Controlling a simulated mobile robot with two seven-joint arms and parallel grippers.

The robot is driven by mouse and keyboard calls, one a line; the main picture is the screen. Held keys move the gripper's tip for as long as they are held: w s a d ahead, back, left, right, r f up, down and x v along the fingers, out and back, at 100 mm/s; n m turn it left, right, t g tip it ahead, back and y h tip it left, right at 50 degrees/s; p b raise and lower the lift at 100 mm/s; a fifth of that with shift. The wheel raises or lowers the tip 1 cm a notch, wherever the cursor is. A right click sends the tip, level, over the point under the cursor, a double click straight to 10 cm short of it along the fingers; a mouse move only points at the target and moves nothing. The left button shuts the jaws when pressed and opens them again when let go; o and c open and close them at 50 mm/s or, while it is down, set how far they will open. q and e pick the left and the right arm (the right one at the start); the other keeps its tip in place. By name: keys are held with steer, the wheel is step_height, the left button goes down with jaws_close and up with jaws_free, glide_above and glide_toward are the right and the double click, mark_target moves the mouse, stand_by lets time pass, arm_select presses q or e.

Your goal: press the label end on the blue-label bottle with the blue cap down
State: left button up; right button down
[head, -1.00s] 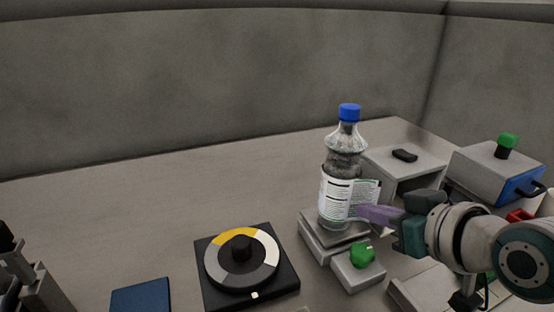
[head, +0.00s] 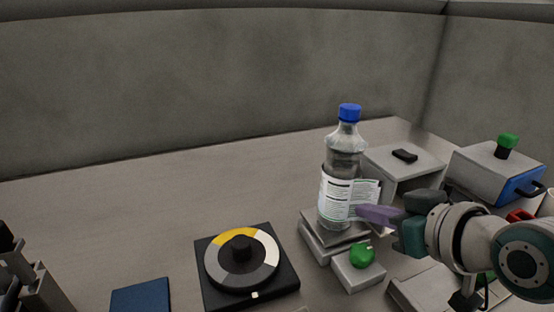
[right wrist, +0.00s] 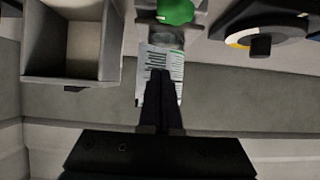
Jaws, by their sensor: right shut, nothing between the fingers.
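The bottle with the blue cap (head: 349,112) stands upright on a grey platform (head: 314,237). It is clear, with a white printed label (head: 338,197) around its lower body. The label's right end (head: 372,188) stands off the bottle toward my right gripper. My right gripper (head: 362,213) is shut and empty, with its fingertips at the label end's lower part. In the right wrist view, the shut fingers (right wrist: 160,74) lie over the label (right wrist: 165,60); whether they touch it I cannot tell. My left gripper is not in view.
A green knob (head: 362,256) sits on a box before the bottle. A black dial with a yellow, white and grey ring (head: 241,260) is at left, beside a blue pad (head: 141,296). A grey open box (head: 402,165) and a green-topped unit (head: 490,166) stand right. The back left table is clear.

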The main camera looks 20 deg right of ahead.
steer(key=shift+w, duration=0.75)
stand_by(0.6)
steer(key=shift+w+p, duration=0.3)
steer(key=shift+p, duration=0.4)
stand_by(4.0)
steer(key=shift+w+d, duration=0.15)
steer(key=shift+d, duration=0.4)
stand_by(0.6)
